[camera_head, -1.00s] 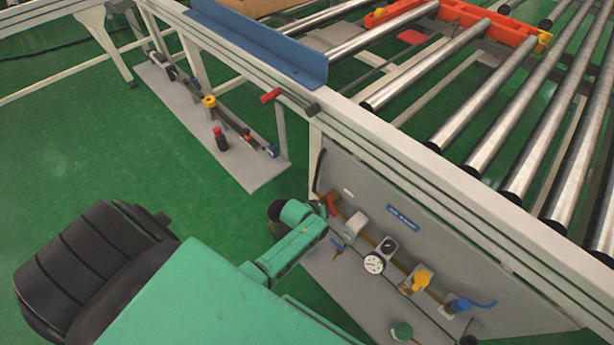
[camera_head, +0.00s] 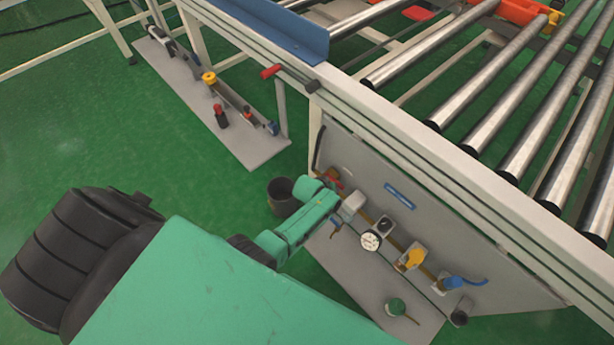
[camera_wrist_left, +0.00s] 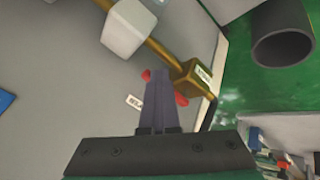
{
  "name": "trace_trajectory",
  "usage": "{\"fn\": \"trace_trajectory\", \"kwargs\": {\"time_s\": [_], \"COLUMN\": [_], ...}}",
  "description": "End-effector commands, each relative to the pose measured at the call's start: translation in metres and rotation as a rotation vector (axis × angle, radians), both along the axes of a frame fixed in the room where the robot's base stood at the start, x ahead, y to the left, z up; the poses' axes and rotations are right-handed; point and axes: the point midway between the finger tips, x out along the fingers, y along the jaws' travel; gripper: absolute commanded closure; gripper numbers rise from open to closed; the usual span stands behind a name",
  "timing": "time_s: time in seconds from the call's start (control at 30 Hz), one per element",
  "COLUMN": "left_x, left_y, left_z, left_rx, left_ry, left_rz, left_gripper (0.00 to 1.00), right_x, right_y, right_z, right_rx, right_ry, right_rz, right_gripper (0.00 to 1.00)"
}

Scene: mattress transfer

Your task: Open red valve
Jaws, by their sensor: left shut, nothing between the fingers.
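The red valve (camera_head: 333,181) is at the left end of the brass pipe on the grey panel, mostly hidden behind my green left arm in the head view. In the left wrist view, the ends of its red handle (camera_wrist_left: 181,99) show on both sides of my left gripper (camera_wrist_left: 160,74). The gripper's fingers are together and empty, in front of the handle and covering its middle. I cannot tell whether they touch it. A brass block (camera_wrist_left: 194,77) with a label is just to the right of the fingers. My right gripper is out of view.
Along the pipe are a white block (camera_head: 352,205), a gauge (camera_head: 371,240), a yellow valve (camera_head: 411,259) and a blue valve (camera_head: 452,282). A dark cylinder (camera_head: 284,196) is by my arm. The roller conveyor frame (camera_head: 420,150) is above. Green floor lies open at left.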

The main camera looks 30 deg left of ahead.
Motion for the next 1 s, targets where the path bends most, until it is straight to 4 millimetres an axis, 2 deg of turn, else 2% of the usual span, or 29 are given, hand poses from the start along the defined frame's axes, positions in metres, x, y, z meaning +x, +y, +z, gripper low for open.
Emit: {"fn": "trace_trajectory", "kwargs": {"time_s": [0.47,0.77,1.0], "left_x": [0.005,0.018,0.014], "left_y": [-0.003,0.009,0.013], "left_z": [0.003,0.005,0.008], "left_rx": [-0.006,-0.002,0.001], "left_ry": [-0.012,-0.02,-0.018], "left_rz": [-0.002,-0.001,0.001], "left_gripper": [1.0,1.0,1.0], "right_x": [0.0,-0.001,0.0], "right_y": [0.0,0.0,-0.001], "right_z": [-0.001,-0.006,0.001], "right_rx": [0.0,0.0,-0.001], "right_ry": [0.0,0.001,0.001], "right_rz": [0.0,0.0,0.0], "right_gripper": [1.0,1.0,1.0]}}
